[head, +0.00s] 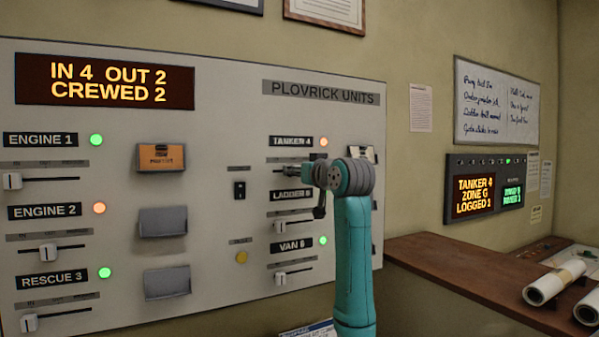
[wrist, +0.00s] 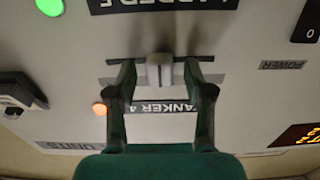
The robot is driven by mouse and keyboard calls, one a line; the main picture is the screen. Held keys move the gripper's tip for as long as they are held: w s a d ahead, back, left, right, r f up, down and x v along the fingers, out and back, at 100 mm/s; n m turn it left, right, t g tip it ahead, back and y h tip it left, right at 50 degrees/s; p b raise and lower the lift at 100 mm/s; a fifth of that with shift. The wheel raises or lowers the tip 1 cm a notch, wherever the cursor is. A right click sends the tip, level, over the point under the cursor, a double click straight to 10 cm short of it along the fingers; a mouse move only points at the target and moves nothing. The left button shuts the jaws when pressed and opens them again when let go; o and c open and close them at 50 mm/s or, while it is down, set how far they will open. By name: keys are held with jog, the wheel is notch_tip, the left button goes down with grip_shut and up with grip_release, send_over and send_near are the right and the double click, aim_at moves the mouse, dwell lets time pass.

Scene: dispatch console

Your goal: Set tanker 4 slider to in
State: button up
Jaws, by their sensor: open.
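The TANKER 4 slider has a pale knob (wrist: 160,64), seen upside down in the wrist view near the middle of its horizontal slot. My gripper (wrist: 160,78) is open, with one finger on each side of the knob and a gap on both sides. Whether the fingertips reach the panel face is hard to tell. In the head view my gripper (head: 308,182) is in front of the slider and hides most of it. The TANKER 4 label (head: 291,142) and its lit orange lamp (head: 323,142) show just above.
The LADDER slider (head: 280,227) and VAN 6 slider (head: 281,279) lie below on the same panel (head: 215,215). A black switch (head: 239,190) and covered boxes, one orange (head: 160,157), stand to the left. A brown counter (head: 440,262) with paper rolls juts out at right.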

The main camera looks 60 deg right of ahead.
aim_at(275, 170)
grip_shut()
jog(key=shift+a, duration=0.1)
jog(key=shift+w+a, duration=0.45)
jog(key=shift+a, duration=0.25)
jog(key=shift+w+a, duration=0.5)
jog(key=shift+a, duration=0.25)
jog(key=shift+w+a, duration=0.45)
jog(key=shift+a, duration=0.25)
grip_release()
jog(key=shift+w+a, duration=0.1)
jog(key=shift+a, duration=0.05)
